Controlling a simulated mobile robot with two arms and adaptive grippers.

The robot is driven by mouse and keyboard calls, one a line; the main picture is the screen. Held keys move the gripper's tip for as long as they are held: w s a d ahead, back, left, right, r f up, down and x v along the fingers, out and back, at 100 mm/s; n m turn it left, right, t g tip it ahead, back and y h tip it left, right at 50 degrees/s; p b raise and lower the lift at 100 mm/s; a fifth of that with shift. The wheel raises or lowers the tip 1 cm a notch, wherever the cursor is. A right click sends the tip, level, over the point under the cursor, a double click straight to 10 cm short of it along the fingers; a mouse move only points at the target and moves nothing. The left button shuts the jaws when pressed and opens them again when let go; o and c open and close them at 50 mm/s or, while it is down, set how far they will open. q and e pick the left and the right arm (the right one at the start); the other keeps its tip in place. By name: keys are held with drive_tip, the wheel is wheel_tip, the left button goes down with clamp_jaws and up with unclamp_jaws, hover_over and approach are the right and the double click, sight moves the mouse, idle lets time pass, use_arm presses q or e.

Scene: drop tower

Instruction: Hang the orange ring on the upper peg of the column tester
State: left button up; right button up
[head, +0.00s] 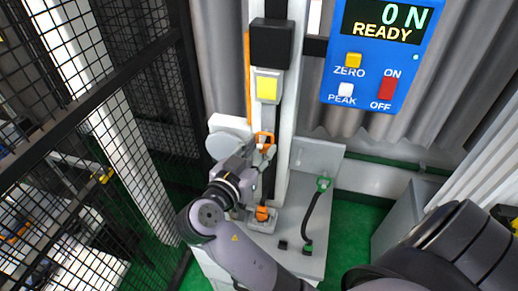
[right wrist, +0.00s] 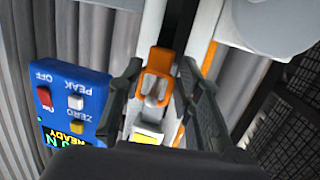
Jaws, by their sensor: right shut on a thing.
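The orange ring (head: 264,139) is held in front of the column tester (head: 298,60), below its yellow-faced block (head: 267,87). My right gripper (head: 260,151) is shut on the ring. In the right wrist view the ring (right wrist: 154,75) lies between the two dark fingers, with a pale metallic shape showing inside its opening. I cannot tell whether that shape is the upper peg or whether the ring is around it. A second orange piece (head: 262,213) sits low at the column's foot, in line below the ring. My left gripper is not in view.
A blue display box (head: 377,60) reading 0 N and READY is right of the column. Black mesh fencing (head: 60,110) stands at left. Green floor shows around the base.

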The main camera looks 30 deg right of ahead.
drive_tip(key=shift+s+a+b, duration=0.4)
drive_tip(key=shift+s+a, duration=1.45)
drive_tip(key=shift+a, duration=0.3)
